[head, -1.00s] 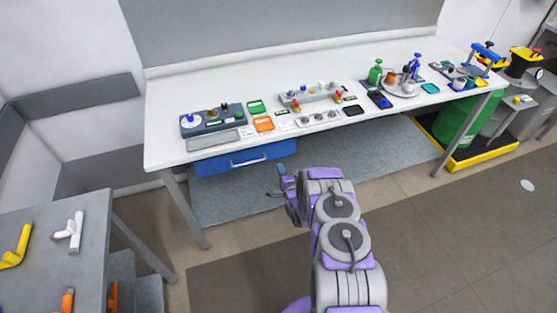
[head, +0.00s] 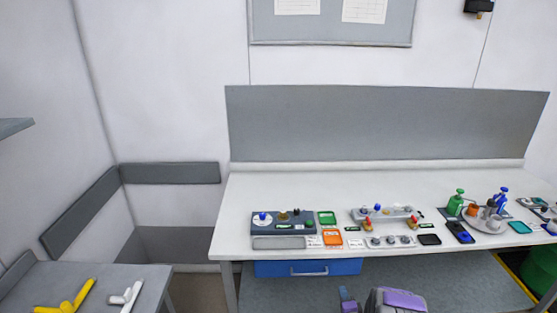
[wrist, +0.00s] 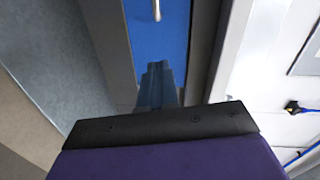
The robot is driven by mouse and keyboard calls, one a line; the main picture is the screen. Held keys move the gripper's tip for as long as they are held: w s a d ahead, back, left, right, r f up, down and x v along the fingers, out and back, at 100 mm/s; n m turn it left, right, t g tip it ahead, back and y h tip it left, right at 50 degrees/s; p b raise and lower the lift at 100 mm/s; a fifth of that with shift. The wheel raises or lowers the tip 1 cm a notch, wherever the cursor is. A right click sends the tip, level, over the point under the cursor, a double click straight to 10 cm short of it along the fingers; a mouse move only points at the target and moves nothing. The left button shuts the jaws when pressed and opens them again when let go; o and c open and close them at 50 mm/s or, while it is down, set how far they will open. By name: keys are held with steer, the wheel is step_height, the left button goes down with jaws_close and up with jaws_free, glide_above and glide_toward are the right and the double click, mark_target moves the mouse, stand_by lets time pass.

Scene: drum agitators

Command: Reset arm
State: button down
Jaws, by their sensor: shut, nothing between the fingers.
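My gripper (wrist: 158,85) shows in the wrist view with its fingers together and nothing between them. It is in front of the blue drawer (wrist: 155,40), which has a silver handle. In the head view, part of my arm (head: 395,300) and the tip of my gripper (head: 347,300) show at the bottom edge, in front of the white bench (head: 345,185) and below its top. The drawer in the head view (head: 275,268) looks closed under the bench's left half.
The bench holds a dark control box (head: 283,222), a grey knob panel (head: 385,215), orange and green cards, and green (head: 455,202) and blue (head: 500,200) pump bottles. A side table (head: 100,285) at left carries yellow and white pipe pieces. A green drum (head: 540,270) stands far right.

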step_height(320, 180, up, 10)
steer(key=w+n+g, duration=0.2)
steer(key=n+g, duration=0.2)
steer(key=s+a+r+n+g+h, duration=0.1)
steer(key=s+a+r+n+g, duration=0.15)
steer(key=s+r, duration=0.4)
steer(key=s+a+r+n+g, duration=0.1)
steer(key=s+r+n+g, duration=0.15)
steer(key=s+r, duration=0.45)
steer(key=s+a+r+n+g, duration=0.2)
steer(key=s+r, duration=0.3)
steer(key=s, duration=0.8)
steer(key=s+a+r+n+g, duration=0.2)
steer(key=s+a+r+g, duration=0.1)
steer(key=s, duration=1)
steer(key=s+a+r+n+g, duration=0.3)
steer(key=s+r, duration=0.4)
steer(key=s, duration=0.7)
steer(key=shift+a+g+y, duration=0.2)
steer(key=shift+g+y, duration=0.2)
steer(key=shift+g, duration=0.3)
steer(key=c, duration=1.8)
jaws_free()
steer(key=shift+w, duration=0.1)
